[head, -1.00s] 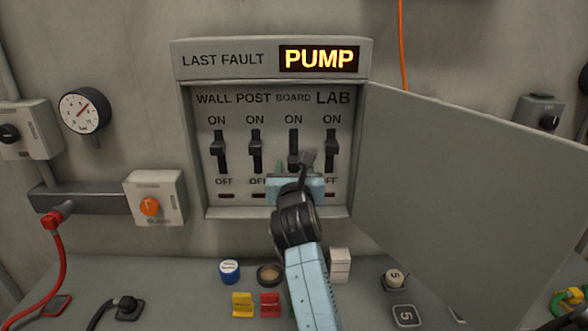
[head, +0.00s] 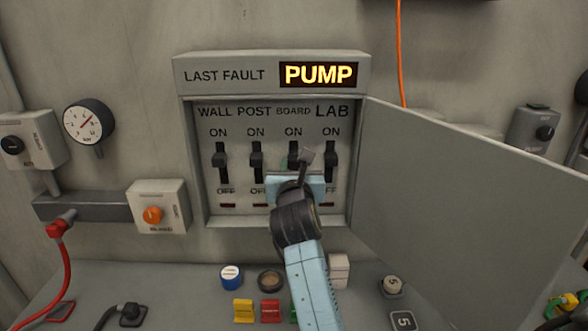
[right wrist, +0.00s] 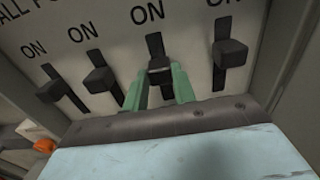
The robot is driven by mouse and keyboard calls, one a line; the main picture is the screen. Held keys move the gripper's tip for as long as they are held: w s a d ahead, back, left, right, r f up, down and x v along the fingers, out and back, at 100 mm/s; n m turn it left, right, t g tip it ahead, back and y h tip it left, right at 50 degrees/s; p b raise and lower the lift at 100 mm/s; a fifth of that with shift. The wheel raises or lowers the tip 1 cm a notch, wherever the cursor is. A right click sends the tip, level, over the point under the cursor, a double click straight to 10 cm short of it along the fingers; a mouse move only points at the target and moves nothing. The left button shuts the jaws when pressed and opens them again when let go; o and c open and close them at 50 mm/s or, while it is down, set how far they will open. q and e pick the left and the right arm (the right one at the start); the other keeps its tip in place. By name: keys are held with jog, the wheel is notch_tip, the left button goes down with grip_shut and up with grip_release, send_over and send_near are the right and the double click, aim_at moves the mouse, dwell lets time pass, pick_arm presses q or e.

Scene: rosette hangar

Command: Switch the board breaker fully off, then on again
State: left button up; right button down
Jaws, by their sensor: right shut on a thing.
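The panel has a row of breakers with ON above and OFF below. The board breaker (head: 293,160) is third from the left, and its lever looks about level with its neighbours, partly hidden by my gripper. My right gripper (head: 300,165) reaches up from below in front of it. In the right wrist view, its green fingers (right wrist: 160,82) are on both sides of the board lever (right wrist: 159,65), shut on it. The wall (head: 220,161), post (head: 256,161) and lab (head: 330,160) levers stand beside it. My left gripper is not in view.
The open panel door (head: 460,200) stands out to the right of the box. A display (head: 318,75) above reads PUMP. A box with an orange knob (head: 152,215) sits at left.

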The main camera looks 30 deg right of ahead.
jog(key=shift+r, duration=0.6)
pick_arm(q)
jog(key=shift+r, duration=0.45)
pick_arm(e)
jog(key=c, duration=1.1)
grip_release()
jog(key=shift+f, duration=0.1)
